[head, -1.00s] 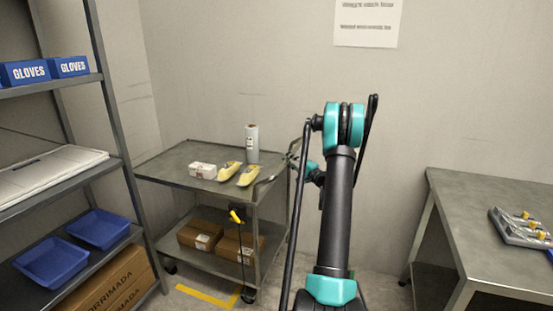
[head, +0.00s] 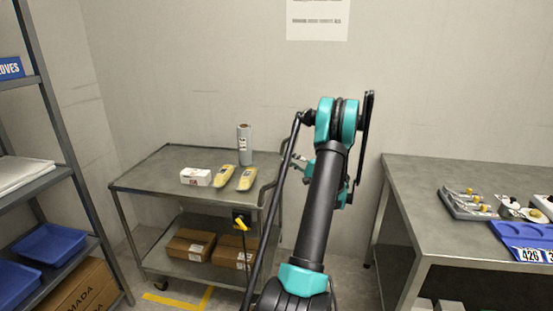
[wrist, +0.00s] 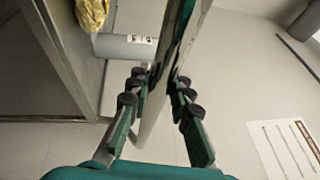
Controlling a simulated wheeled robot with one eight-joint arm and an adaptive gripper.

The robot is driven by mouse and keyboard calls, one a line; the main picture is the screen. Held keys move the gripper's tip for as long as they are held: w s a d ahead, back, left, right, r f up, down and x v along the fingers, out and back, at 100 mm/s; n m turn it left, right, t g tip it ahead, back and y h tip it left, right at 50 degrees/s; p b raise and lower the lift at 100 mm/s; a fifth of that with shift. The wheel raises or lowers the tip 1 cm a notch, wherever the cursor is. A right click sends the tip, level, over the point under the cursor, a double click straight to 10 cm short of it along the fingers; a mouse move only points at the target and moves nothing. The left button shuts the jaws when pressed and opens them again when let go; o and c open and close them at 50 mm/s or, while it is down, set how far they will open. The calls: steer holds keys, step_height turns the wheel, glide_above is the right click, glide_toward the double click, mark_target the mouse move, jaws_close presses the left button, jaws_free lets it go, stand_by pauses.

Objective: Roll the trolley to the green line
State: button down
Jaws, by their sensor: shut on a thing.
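The trolley (head: 150,180) is a grey two-deck metal cart on casters, left of centre in the head view. My gripper (wrist: 163,88) is shut on its handle (wrist: 166,70), which runs between the fingers in the wrist view. In the head view the handle (head: 263,190) is at the trolley's right end, partly behind my arm, and the fingers are hard to make out. On the top deck are a white box, two yellow-and-grey devices and a grey roll (head: 244,145). Cartons (head: 190,245) lie on the lower deck. No green line shows in either current view.
A shelf rack (head: 70,150) with blue trays stands at the left. A metal table (head: 420,180) with parts and a blue tray stands at the right. Yellow floor tape (head: 170,301) lies by the trolley's front. Bare floor shows between trolley and table.

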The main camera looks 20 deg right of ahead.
steer(key=s+d, duration=1.1)
steer(key=d, duration=0.5)
steer(key=shift+s, duration=0.35)
steer(key=shift+d, duration=0.1)
steer(key=c, duration=1.3)
jaws_free()
steer(key=shift+c, duration=0.2)
